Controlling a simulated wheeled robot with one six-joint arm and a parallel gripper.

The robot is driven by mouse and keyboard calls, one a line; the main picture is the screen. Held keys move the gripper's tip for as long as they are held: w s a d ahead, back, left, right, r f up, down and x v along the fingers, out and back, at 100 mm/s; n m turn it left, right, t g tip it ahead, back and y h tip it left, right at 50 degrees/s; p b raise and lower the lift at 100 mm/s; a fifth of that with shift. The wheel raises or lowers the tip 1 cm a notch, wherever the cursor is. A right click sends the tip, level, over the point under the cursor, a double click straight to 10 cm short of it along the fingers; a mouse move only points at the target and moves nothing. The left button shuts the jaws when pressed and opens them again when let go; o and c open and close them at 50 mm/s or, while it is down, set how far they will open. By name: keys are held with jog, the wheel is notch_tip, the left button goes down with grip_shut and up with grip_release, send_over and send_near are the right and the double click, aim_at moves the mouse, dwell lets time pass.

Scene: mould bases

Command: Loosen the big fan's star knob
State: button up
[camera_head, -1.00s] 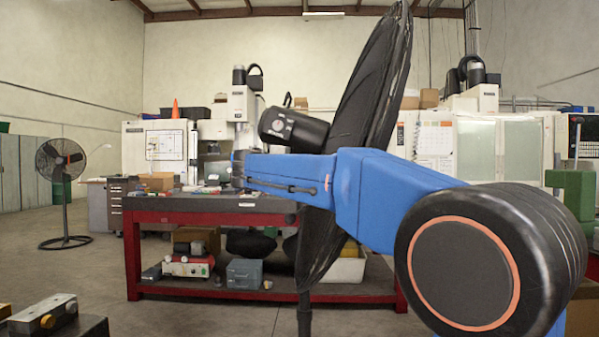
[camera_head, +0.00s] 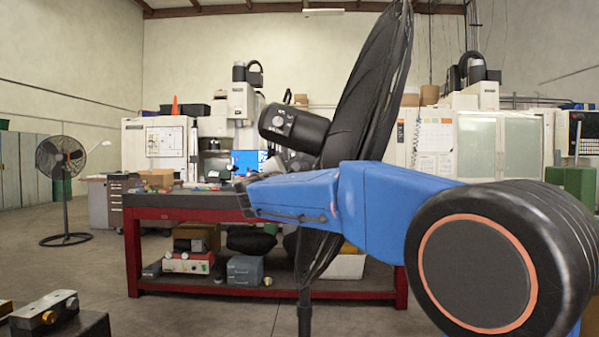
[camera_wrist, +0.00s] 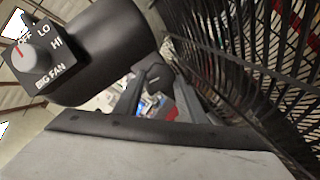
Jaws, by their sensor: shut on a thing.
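The big fan (camera_head: 372,95) stands close in front of me, seen nearly edge-on, with its black motor housing (camera_head: 300,130) pointing left. In the wrist view, the housing (camera_wrist: 108,50) fills the upper left. Its speed dial (camera_wrist: 36,58), on a plate marked BIG FAN, has its red mark towards OFF. My gripper (camera_wrist: 155,78) is below the housing and beside the grille, with its fingers reaching away from the camera. It is shut on a small dark part, apparently the star knob (camera_wrist: 155,73), whose shape is mostly hidden. In the head view, my arm hides most of this area.
The fan's wire grille (camera_wrist: 245,70) runs close along the right of my gripper. A red workbench (camera_head: 190,203) with tools and boxes stands behind the fan. A smaller fan (camera_head: 62,160) stands far left.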

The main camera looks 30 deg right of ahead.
jog(key=shift+f, duration=0.1)
dwell(0.3)
jog(key=o, duration=1)
jog(key=shift+o, duration=0.2)
